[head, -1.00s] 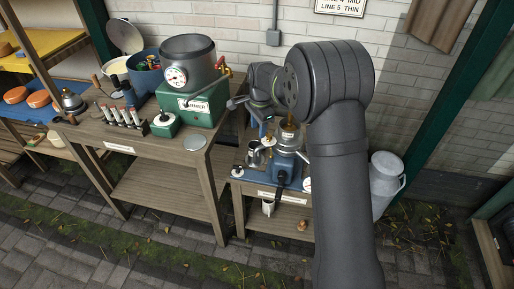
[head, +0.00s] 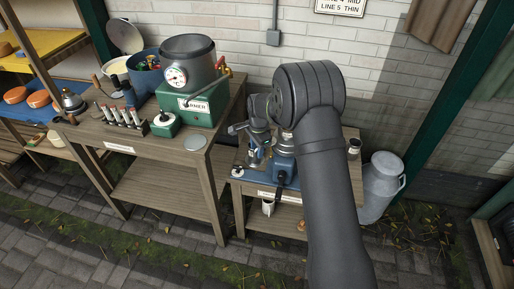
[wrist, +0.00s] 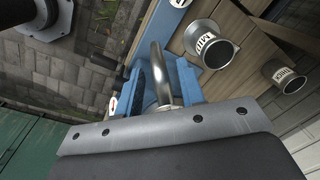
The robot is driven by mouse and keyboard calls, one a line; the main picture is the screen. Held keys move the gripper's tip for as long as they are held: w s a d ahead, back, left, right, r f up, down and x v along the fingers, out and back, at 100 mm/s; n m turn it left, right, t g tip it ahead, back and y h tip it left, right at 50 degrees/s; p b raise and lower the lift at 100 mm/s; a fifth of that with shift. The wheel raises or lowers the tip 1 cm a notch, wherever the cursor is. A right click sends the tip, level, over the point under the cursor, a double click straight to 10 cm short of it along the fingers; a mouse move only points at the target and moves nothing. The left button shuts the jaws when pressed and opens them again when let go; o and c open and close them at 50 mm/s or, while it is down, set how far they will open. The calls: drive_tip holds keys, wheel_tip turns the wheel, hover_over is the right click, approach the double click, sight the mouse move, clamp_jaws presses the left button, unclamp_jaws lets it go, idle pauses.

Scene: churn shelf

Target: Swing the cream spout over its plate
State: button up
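The cream separator (head: 284,165), a blue-based metal machine, stands on the low bench, partly hidden behind my arm. My gripper (head: 256,158) is beside it, on its left, pointing down. The fingers look apart, with narrow gaps at the tube; firm contact cannot be made out. A white disc (head: 238,171) sits at the bench's front left corner. I cannot tell which plate belongs to the cream spout.
Metal cups stand on the wooden bench in the wrist view, one labelled MID (wrist: 211,46), another (wrist: 287,75) to its right. A green warmer (head: 190,104) stands on the taller table at left. A milk churn (head: 382,181) stands right of the bench.

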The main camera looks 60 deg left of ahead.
clamp_jaws()
drive_tip(key=shift+a, duration=0.15)
drive_tip(key=w+a+m, duration=0.6)
drive_tip(key=a+m, duration=0.4)
drive_tip(key=shift+t, duration=0.4)
idle(0.4)
drive_tip(key=shift+o, duration=0.9)
unclamp_jaws()
